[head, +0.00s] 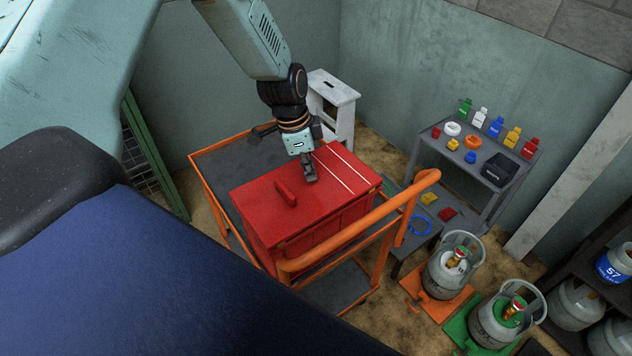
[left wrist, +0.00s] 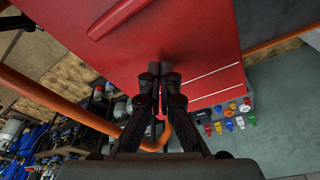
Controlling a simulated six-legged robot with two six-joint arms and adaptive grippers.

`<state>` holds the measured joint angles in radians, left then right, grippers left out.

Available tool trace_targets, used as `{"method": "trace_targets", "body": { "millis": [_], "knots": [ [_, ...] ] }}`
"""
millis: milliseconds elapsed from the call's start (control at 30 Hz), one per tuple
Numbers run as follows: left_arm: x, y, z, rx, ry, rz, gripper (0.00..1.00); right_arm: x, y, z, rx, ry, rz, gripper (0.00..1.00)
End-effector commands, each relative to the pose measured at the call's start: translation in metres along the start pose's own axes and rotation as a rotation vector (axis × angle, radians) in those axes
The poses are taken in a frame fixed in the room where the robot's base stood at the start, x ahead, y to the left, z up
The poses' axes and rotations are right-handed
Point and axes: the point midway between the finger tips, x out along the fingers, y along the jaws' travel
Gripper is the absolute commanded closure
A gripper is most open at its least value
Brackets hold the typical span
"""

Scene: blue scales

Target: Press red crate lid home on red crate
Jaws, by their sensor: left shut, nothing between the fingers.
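The red crate (head: 318,232) stands on an orange-railed cart. The red crate lid (head: 262,205), with a raised red handle bar and two white stripes, lies over the crate's top. Whether it is fully seated I cannot tell. My left gripper (head: 310,180) is shut and empty, pointing down at the lid's top between the handle and the stripes. In the left wrist view its fingertips (left wrist: 159,68) are together against the red lid (left wrist: 195,30); contact or a small gap cannot be told. My right gripper is not in view.
The cart's orange rail (head: 350,232) runs close along the crate's right side. Bare grey cart deck (head: 222,162) lies behind the crate. A white step stool (head: 335,95) stands beyond. A grey shelf table (head: 440,150) with coloured bottles and gas cylinders (head: 452,262) are at right.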

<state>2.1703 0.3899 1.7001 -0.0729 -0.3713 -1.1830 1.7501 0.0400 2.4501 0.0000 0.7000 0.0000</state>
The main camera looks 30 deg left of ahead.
Motion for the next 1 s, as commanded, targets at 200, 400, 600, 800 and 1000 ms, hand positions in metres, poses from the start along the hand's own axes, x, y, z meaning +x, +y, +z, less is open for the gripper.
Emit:
{"method": "trace_targets", "body": {
  "millis": [200, 400, 600, 800, 1000],
  "knots": [
    [0.003, 0.000, 0.001, 0.000, 0.000, 0.000, 1.00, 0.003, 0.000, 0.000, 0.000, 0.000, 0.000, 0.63],
    [0.007, 0.000, 0.001, 0.000, 0.000, 0.000, 1.00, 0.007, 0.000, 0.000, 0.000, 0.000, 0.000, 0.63],
    [0.010, 0.000, 0.002, 0.000, 0.000, 0.000, 1.00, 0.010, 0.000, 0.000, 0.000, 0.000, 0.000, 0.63],
    [0.013, 0.000, 0.003, 0.000, 0.000, 0.000, 1.00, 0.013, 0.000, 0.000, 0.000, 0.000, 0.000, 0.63],
    [0.017, 0.000, 0.003, 0.000, 0.000, 0.000, 1.00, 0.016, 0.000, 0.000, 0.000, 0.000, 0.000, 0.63]
  ]
}}
